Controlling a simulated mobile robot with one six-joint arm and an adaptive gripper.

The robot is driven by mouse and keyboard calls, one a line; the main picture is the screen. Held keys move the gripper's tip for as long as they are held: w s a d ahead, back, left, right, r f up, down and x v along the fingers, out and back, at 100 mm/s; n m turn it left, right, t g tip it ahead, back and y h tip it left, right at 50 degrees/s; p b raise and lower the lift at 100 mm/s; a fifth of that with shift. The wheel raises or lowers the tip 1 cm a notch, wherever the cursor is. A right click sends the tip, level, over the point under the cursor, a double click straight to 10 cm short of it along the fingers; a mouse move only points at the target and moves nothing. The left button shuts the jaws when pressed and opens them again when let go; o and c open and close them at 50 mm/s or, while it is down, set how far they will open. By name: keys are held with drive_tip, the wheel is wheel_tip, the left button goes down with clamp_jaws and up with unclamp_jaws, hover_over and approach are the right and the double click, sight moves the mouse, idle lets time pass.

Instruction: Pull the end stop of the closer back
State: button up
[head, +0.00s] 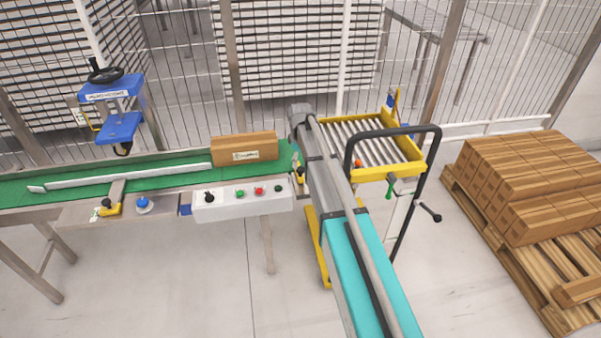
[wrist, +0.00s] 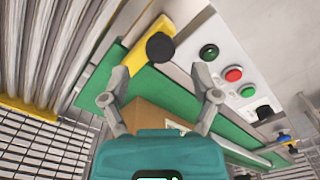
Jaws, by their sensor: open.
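The closer is a green belt conveyor (head: 60,188) with a blue head (head: 120,128) above it. Its end stop, a yellow bar with a black knob, lies across the belt's end in the wrist view (wrist: 138,58); in the head view my arm partly covers that end. A brown carton (head: 243,150) sits on the belt short of the stop and shows below the fingers in the wrist view (wrist: 150,116). My gripper (wrist: 158,90) is open and empty, its fingers apart on the carton side of the stop. The knob appears beyond the fingertips. The head view hides the fingers behind my arm.
A control box (head: 240,203) with buttons is on the conveyor's front side. A yellow roller cart (head: 412,150) with a black handle stands right of the belt's end. A pallet of cartons (head: 520,185) is at far right. Wire fencing runs behind. Floor in front is clear.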

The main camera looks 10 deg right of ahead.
sight(301, 168)
drive_tip(key=shift+f+b, duration=1.5)
drive_tip(key=shift+f, duration=0.35)
